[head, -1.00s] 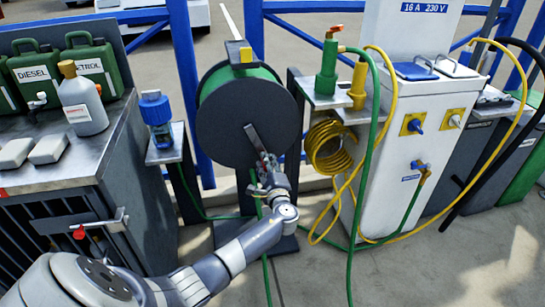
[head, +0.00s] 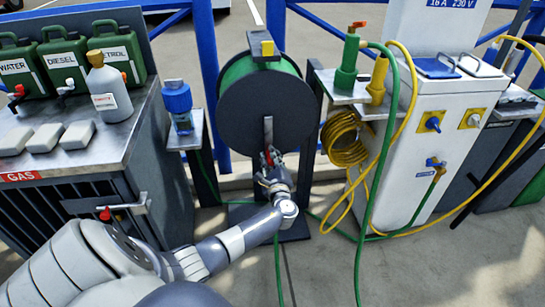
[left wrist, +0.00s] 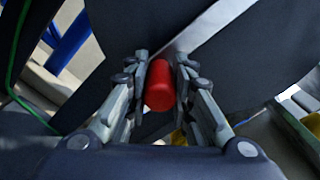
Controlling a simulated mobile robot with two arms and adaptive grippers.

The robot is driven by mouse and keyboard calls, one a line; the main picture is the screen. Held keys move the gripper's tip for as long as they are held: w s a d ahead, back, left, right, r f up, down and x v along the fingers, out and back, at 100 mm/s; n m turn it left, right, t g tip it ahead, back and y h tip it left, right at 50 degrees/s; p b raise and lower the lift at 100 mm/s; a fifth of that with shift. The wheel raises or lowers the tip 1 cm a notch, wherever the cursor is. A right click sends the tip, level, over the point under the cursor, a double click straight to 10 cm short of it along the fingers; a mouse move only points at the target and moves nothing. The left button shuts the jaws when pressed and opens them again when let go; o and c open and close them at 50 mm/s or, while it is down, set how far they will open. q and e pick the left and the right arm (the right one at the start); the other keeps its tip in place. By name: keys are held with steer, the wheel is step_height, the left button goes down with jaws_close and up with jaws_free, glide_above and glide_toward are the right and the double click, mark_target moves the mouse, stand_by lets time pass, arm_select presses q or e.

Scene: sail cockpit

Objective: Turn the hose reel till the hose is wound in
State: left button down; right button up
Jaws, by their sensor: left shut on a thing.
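The hose reel (head: 247,115) stands at the middle of the head view, a dark round disc with green hose (head: 290,67) wound behind it. A grey crank arm (head: 268,130) runs down from the disc's centre. My left gripper (head: 270,163) is at the lower end of the crank. In the left wrist view its fingers (left wrist: 160,84) are shut on the red crank knob (left wrist: 160,88). A stretch of green hose (head: 278,270) lies on the ground in front of the reel. My right gripper does not show.
A steel cabinet (head: 90,157) with jerrycans (head: 68,62) and a bottle (head: 109,88) stands on the left. A white power pedestal (head: 420,130) with a yellow coiled hose (head: 343,138) stands on the right. Open paving lies in front.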

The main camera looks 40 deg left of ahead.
arm_select(q)
steer(key=shift+s+f, duration=0.1)
steer(key=shift+f, duration=0.1)
steer(key=c, duration=1.6)
jaws_free()
steer(key=shift+o, duration=1.2)
steer(key=shift+r, duration=0.1)
steer(key=v, duration=1.2)
